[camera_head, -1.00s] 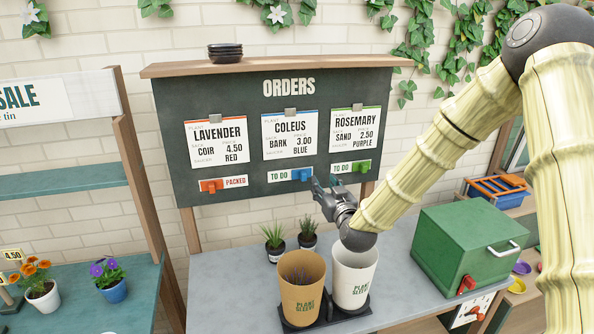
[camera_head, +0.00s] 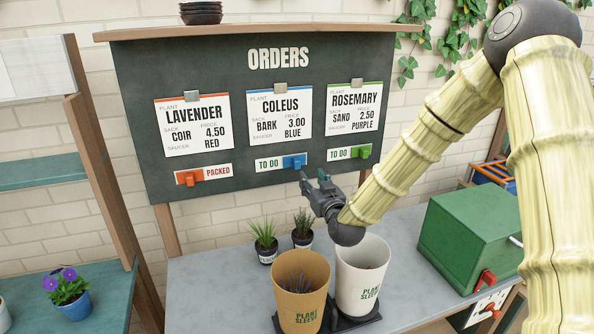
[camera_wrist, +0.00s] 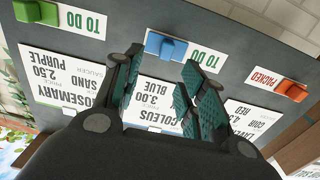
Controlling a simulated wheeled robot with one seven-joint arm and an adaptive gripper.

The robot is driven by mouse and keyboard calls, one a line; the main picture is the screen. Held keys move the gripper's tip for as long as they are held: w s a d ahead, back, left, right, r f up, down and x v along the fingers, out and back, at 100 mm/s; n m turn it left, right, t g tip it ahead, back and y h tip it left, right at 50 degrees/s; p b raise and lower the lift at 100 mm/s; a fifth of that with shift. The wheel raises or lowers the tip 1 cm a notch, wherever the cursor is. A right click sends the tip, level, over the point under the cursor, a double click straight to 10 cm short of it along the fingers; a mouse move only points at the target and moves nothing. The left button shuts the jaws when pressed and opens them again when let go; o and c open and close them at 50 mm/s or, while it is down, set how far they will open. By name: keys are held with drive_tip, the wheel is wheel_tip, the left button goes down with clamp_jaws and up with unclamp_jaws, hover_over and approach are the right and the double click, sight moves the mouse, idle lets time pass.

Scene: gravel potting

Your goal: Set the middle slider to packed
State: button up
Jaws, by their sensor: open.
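The orders board (camera_head: 230,80) carries three sliders under its order cards. The middle slider is blue (camera_head: 294,161); it sits at the right end of its label, which reads TO DO. In the wrist view the blue slider (camera_wrist: 170,48) shows upside down beyond my fingertips, roughly in line with the space between them. The left slider (camera_head: 188,178) is red and reads PACKED. The right slider (camera_head: 361,152) is green and reads TO DO. My gripper (camera_head: 312,181) is open and empty, just below and right of the blue slider, apart from it as far as I can tell.
Below the board, two small potted plants (camera_head: 263,240), a brown plant sleeve (camera_head: 301,290) and a white one (camera_head: 361,282) stand on the grey counter (camera_head: 215,290). A green box (camera_head: 470,240) stands at the right. A wooden post (camera_head: 110,170) rises at the left.

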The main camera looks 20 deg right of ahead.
sight(298, 165)
drive_tip(key=w+p, duration=0.1)
drive_tip(key=w, duration=0.2)
drive_tip(key=w+a+p, duration=0.1)
drive_tip(key=w, duration=0.2)
drive_tip(key=w+p, duration=0.1)
drive_tip(key=w, duration=0.3)
drive_tip(key=shift+a+r+p, duration=0.15)
drive_tip(key=shift+a+p, duration=0.05)
drive_tip(key=shift+p, duration=0.2)
drive_tip(key=shift+w, duration=0.45)
drive_tip(key=shift+c, duration=0.5)
clamp_jaws()
